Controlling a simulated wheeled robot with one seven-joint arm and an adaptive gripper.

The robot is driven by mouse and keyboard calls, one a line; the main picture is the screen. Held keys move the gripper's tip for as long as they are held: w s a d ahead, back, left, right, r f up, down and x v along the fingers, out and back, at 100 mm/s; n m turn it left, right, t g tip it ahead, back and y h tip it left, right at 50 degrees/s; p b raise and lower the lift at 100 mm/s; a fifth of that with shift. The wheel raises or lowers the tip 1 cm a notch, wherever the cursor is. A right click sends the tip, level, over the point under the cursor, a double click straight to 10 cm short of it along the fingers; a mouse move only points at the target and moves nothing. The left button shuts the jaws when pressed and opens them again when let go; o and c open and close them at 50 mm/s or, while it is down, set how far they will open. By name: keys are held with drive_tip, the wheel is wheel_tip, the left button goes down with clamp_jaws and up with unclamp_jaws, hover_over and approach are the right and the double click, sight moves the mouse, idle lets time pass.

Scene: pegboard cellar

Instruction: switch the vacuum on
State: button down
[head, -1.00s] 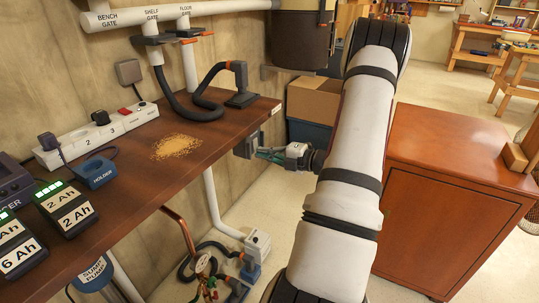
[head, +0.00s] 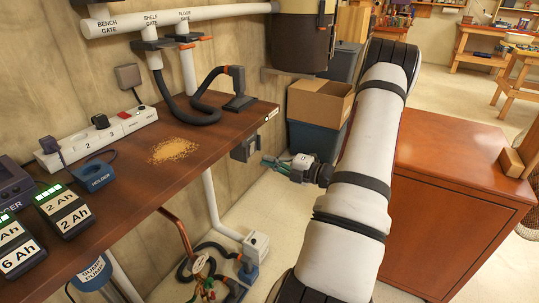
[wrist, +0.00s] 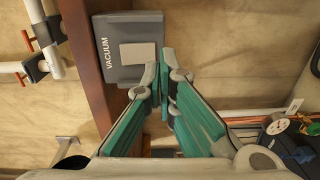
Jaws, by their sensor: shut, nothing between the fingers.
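The vacuum switch box (head: 246,147) is a small grey box under the bench's right end. In the wrist view the box (wrist: 112,72) bears the word VACUUM and a pale square plate (wrist: 138,53) on its face. My gripper (head: 268,162), with green-padded fingers, is just right of and below the box in the head view. In the wrist view its closed, empty fingertips (wrist: 165,67) overlap the box's right edge, to the right of the plate. I cannot tell whether they touch it. The vacuum drum (head: 304,38) hangs on the wall above.
The wooden bench (head: 215,138) holds a sawdust pile (head: 174,150), a hose nozzle (head: 236,88) and a power strip (head: 80,143). A cardboard box (head: 318,101) stands behind my gripper. A red-brown cabinet (head: 440,200) is right of my arm. Pipes and a pump (head: 256,248) are below.

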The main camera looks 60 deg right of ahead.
drive_tip(key=s+f+p, duration=0.1)
drive_tip(key=s, duration=0.9)
drive_tip(key=shift+d, duration=0.45)
drive_tip(key=shift+w+f, duration=0.1)
